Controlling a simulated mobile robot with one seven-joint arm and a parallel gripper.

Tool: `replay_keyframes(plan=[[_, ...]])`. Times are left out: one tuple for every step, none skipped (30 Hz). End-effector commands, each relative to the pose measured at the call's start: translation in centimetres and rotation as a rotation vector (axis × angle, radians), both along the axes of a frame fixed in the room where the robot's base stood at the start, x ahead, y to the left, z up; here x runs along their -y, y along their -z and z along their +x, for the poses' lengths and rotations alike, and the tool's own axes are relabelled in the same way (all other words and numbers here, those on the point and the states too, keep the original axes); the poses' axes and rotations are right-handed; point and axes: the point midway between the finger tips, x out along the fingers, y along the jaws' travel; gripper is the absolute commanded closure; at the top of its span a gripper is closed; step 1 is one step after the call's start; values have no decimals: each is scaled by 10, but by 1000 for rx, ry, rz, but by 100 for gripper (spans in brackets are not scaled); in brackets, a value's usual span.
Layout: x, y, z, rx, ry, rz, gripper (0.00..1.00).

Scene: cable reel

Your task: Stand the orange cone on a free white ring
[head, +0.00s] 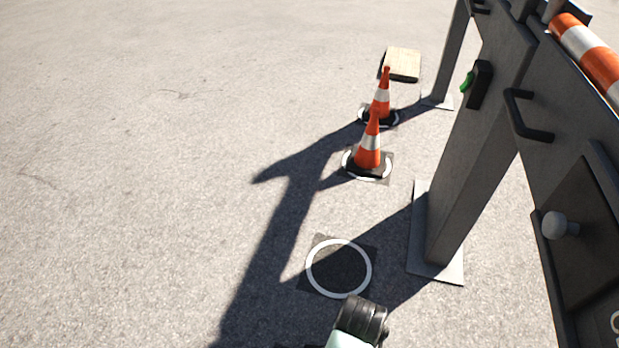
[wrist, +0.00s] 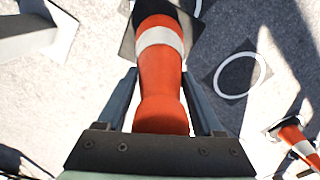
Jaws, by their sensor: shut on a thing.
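My gripper (wrist: 160,78) is shut on an orange cone (wrist: 162,112) with a white band. The cone's narrow end is nearest the wrist camera, and its dark base is partly cut off at the top of that view. A free white ring (head: 309,268) on a dark square patch lies on the ground in the head view. It also shows in the wrist view (wrist: 218,84), to the right of the held cone. Two other orange cones stand on white rings farther off, a nearer one (head: 369,155) and a farther one (head: 381,101). The held cone is not visible in the head view.
A grey frame with a post (head: 470,180) and foot plate (head: 445,268) stands right of the free ring. A striped orange-and-white bar (head: 590,55) is at upper right. A pale flat block (head: 402,64) lies beyond the cones. The ground at left is clear.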

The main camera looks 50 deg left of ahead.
Motion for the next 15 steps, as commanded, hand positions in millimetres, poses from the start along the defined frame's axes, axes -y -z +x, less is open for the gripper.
replay_keyframes(plan=[[-10, 11, -14, 0, 25, 0, 100], [-15, 15, -21, 1, 42, -1, 100], [-21, 21, -30, 1, 66, -1, 100], [-25, 24, -36, 1, 82, 0, 100], [-29, 27, -42, 1, 96, 0, 100], [-34, 31, -49, 3, 114, 1, 100], [-37, 33, -54, 3, 126, 2, 100], [-40, 36, -59, 3, 138, 1, 100], [-42, 38, -64, 3, 153, 1, 100], [-45, 40, -68, 3, 162, 1, 100], [-47, 41, -71, 3, 169, 0, 100], [-49, 43, -75, 3, 179, 0, 100], [-50, 44, -77, 5, 185, 1, 100], [-51, 45, -79, 5, 191, 1, 100], [-52, 47, -80, 5, 194, 1, 100]])
